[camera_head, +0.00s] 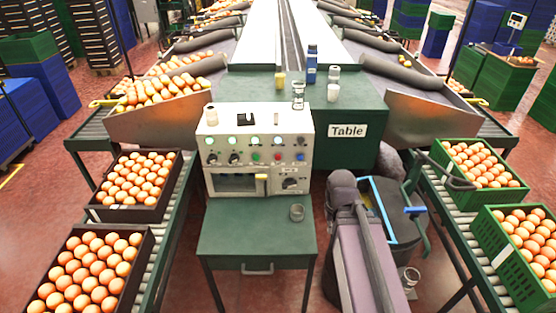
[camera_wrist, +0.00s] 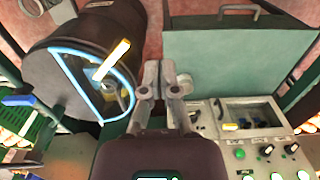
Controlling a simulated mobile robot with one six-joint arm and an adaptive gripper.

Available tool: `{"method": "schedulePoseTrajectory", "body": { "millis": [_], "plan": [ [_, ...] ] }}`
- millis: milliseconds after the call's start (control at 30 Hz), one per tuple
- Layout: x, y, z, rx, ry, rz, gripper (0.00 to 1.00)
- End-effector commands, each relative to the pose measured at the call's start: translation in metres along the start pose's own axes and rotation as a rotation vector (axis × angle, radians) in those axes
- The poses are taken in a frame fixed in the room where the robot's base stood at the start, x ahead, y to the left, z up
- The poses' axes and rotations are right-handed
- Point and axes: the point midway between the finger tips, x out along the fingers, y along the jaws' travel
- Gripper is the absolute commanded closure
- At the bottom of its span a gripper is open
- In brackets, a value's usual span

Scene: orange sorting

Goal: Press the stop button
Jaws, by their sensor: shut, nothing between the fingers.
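The white control panel (camera_head: 215,176) stands on the green desk at the middle of the head view. Its front carries several lit green lights, dark knobs and a row of coloured buttons. A small red button (camera_head: 277,157), which looks like the stop button, sits between a green and a blue one. I cannot make out the gripper in the head view.
A dark bin with a blue rim (camera_head: 366,190) stands right of the panel; it also shows in the wrist view (camera_wrist: 60,60). Bottles and cups stand behind the panel. Orange crates (camera_head: 150,262) line both side conveyors.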

Motion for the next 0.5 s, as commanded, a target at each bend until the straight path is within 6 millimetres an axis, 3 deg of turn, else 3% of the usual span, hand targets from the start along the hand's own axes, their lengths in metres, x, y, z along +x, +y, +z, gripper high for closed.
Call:
{"method": "schedulePoseTrajectory", "body": {
  "millis": [500],
  "plan": [
    [0.0028,-0.0007,-0.0044,-0.011,0.006,0.011,1.00]
  ]
}}
